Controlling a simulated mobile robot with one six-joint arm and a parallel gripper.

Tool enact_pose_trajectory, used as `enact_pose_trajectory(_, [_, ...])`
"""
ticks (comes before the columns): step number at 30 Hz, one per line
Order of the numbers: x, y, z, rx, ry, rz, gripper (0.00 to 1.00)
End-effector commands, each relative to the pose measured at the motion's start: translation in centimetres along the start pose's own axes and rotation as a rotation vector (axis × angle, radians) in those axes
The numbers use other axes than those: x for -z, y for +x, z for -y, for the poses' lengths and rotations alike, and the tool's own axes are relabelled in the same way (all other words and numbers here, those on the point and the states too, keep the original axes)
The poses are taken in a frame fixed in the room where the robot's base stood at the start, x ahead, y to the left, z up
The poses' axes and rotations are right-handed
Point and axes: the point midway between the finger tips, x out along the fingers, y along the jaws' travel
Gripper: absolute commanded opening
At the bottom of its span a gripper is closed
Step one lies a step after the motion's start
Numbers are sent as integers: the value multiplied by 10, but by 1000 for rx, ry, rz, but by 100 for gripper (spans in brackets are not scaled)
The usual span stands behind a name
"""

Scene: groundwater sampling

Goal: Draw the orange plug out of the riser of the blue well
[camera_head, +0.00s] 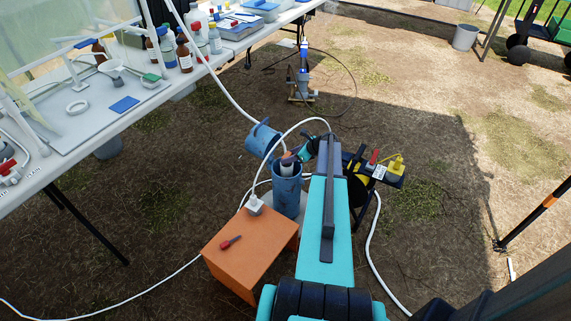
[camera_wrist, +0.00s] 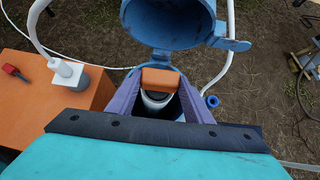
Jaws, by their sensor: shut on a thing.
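The blue well (camera_head: 287,196) stands upright on the ground with its blue lid (camera_head: 262,138) swung open; the lid also shows in the wrist view (camera_wrist: 168,22). The white riser (camera_head: 287,170) stands inside the well, and its rim shows in the wrist view (camera_wrist: 157,101). The orange plug (camera_wrist: 161,79) is at the riser's mouth, between my gripper's purple fingers. My gripper (camera_wrist: 160,88) is shut on the plug. In the head view the plug (camera_head: 287,156) is partly covered by a finger. I cannot tell how much of it is inside the riser.
An orange box (camera_head: 247,245) with a red-handled tool (camera_head: 231,242) and a white fitting (camera_head: 254,204) is beside the well. A small dark stand (camera_head: 385,172) with yellow and red items is to the right. White hoses run close around the well. A long bench (camera_head: 125,120) is at left.

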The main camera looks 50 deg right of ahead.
Motion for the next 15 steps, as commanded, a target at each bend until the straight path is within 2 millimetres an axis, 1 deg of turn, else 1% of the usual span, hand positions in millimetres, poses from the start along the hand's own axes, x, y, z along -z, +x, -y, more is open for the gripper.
enact_pose_trajectory(15, [-11, -10, 0, 0, 0, 0, 28])
